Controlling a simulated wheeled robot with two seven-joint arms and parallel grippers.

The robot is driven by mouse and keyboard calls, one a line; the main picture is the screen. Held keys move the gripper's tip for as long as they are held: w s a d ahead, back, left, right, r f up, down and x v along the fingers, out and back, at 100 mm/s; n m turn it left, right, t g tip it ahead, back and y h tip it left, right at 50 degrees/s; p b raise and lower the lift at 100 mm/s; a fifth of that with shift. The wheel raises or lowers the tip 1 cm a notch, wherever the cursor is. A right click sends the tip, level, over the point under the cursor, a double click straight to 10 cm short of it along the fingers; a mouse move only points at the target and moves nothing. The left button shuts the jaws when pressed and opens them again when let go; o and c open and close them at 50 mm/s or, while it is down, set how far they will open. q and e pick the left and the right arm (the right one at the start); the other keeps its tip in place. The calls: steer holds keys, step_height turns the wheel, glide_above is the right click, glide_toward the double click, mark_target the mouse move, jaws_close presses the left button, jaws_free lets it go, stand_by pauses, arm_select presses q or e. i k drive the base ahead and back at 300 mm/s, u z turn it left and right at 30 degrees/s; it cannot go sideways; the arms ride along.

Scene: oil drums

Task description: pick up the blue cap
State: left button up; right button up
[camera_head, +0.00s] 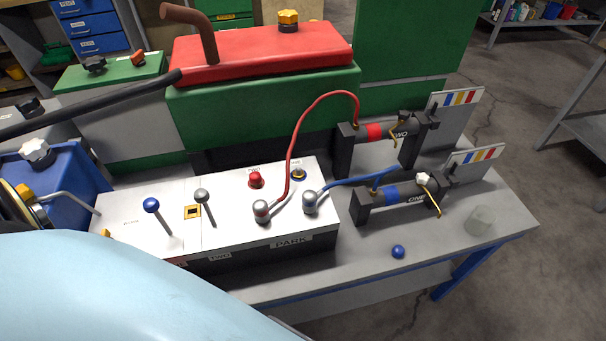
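A small round blue cap (398,251) rests on the grey bench top (480,240), near its front edge and right of the white control box. Nothing touches it. Neither of my grippers shows in the head view.
The white control box (130,222) carries a blue-knobbed lever (152,205), a grey-knobbed lever (202,196) and a red knob (256,180).

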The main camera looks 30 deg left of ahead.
mark_target(399, 251)
steer(key=u, duration=2)
steer(key=k, duration=0.35)
steer(key=z, duration=0.65)
